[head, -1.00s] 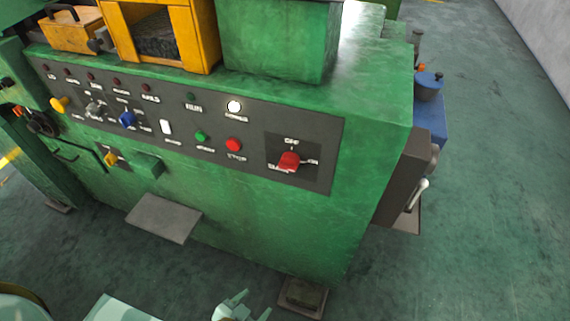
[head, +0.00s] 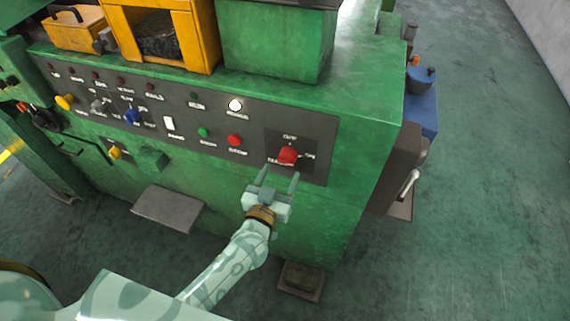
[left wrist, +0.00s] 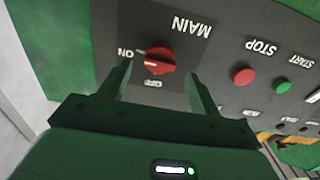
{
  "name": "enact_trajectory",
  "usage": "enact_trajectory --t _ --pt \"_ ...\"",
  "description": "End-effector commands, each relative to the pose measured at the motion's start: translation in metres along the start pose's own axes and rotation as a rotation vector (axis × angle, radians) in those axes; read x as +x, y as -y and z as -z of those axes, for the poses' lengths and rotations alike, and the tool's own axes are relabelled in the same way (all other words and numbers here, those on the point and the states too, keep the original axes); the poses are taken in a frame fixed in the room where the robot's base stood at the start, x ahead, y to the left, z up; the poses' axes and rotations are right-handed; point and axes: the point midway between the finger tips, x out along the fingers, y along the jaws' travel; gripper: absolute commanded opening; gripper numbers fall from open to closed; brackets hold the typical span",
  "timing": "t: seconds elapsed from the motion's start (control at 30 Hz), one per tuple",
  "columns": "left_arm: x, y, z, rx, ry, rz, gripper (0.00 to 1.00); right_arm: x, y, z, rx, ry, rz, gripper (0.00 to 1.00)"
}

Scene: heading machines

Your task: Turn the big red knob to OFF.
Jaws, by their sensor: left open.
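The big red knob (head: 288,155) sits on the dark panel of the green machine, with OFF above it and ON to its right in the head view. It also shows in the left wrist view (left wrist: 160,60), where the labels are upside down; its pale mark seems to lie toward ON. My left gripper (head: 280,175) is open and empty, just below the knob in the head view. In the left wrist view its two fingers (left wrist: 159,78) appear on either side of the knob, and I see no contact. My right gripper is not in view.
A red STOP button (head: 234,140) and a green START button (head: 203,132) are left of the knob. A brown box with a lever (head: 396,172) juts from the machine's right side. A grey step plate (head: 168,208) is low at the left. Floor is clear at right.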

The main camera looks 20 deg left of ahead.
Motion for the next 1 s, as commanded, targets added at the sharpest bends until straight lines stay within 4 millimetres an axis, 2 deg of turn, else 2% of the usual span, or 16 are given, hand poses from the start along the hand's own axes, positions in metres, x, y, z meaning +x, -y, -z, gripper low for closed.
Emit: enact_trajectory --t 0.1,0.23,0.4,0.6,0.63,0.77,0.8,1.0 --pt "0.023 0.000 -0.001 0.000 -0.001 0.001 0.63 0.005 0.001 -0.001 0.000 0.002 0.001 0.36" --pt "0.039 0.000 -0.001 0.001 0.000 0.000 0.63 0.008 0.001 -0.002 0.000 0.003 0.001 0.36" --pt "0.047 0.000 -0.001 0.000 0.001 0.000 0.63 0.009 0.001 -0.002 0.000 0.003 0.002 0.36" --pt "0.047 0.000 0.000 0.000 0.001 0.000 0.63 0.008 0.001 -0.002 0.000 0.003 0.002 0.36" --pt "0.047 0.000 0.000 0.000 0.001 0.000 0.60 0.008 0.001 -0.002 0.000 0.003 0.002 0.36" --pt "0.047 0.000 0.000 0.000 0.001 0.000 0.24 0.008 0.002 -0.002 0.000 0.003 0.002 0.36" --pt "0.046 0.000 0.000 0.000 0.001 0.000 0.18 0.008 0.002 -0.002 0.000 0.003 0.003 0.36" --pt "0.046 0.000 0.000 -0.006 0.001 0.000 0.19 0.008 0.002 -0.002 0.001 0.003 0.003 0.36"
